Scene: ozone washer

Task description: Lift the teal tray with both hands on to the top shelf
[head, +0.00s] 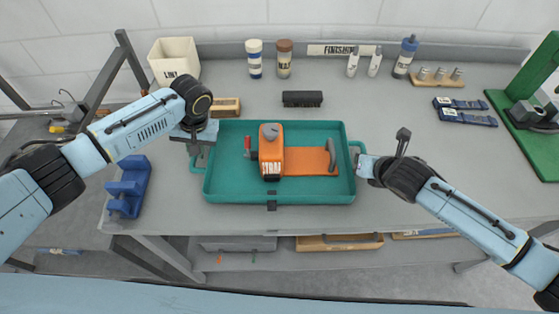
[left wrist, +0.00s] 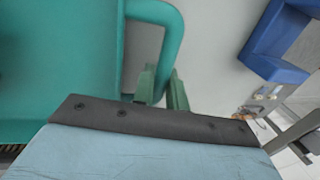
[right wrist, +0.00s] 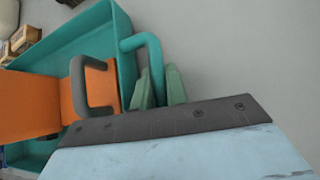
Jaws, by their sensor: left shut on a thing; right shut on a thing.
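The teal tray (head: 225,188) is at the middle of the grey bench, with an orange tool (head: 270,152) with a grey handle lying in it. My left gripper (head: 195,155) is shut on the tray's left handle; in the left wrist view its green fingers (left wrist: 163,90) are around the teal handle (left wrist: 178,40). My right gripper (head: 360,162) is shut on the tray's right handle; in the right wrist view its fingers (right wrist: 160,88) are at that handle (right wrist: 148,45). The tray looks level. I cannot tell whether it touches the bench. No top shelf is clear in view.
Behind the tray are a white LINT bin (head: 174,60), bottles (head: 284,58), a wooden block (head: 226,107) and a black block (head: 302,98). A blue holder (head: 128,187) stands at left, blue clamps (head: 465,112) and a green machine (head: 530,110) at right. A lower shelf (head: 290,258) holds trays.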

